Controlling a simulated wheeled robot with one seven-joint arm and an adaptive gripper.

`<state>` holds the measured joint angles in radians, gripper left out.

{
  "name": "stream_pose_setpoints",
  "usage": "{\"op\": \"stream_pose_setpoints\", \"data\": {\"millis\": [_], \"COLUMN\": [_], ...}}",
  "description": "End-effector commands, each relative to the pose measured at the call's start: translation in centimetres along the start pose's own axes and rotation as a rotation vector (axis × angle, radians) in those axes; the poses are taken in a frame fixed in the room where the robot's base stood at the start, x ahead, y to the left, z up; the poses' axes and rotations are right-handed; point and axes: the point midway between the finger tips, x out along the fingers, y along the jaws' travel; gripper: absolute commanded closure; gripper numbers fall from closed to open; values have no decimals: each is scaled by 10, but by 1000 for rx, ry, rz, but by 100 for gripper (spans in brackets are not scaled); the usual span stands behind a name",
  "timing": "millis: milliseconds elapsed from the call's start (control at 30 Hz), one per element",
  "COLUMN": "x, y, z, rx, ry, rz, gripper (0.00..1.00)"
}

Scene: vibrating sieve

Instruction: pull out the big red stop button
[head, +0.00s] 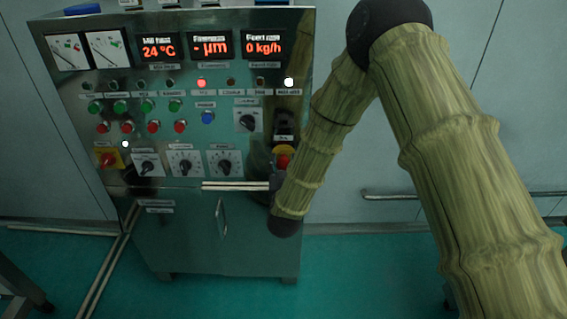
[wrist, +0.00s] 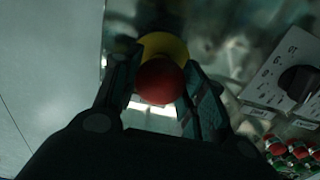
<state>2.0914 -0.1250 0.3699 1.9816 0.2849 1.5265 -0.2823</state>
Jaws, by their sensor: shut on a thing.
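The big red stop button (head: 282,162) sits on a yellow base at the lower right of the steel control panel in the head view, partly hidden by my arm. In the wrist view the red button (wrist: 160,80) lies between my two fingers, with the yellow base (wrist: 165,46) behind it. My gripper (wrist: 158,88) is shut on the button, with a finger at its left and right sides. In the head view my gripper (head: 276,182) is dark, small and partly hidden by the arm.
The control panel (head: 262,65) has several lit displays, coloured buttons and rotary knobs. A black knob (wrist: 298,82) on a pale plate is right of my gripper in the wrist view. A wall rail (head: 400,196) runs right of the cabinet. Green floor is open in front.

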Motion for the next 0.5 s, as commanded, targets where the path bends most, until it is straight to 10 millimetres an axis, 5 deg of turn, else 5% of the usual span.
{"op": "stream_pose_setpoints", "data": {"millis": [233,267,400,500], "x": [-4,-4,-4,-4], "y": [-1,-1,-1,0], "z": [2,2,2,1], "rx": [-1,-1,-1,-1], "ry": [-4,-4,-4,-3], "rz": [-2,-2,-1,-1], "gripper": [100,57,35,35]}}
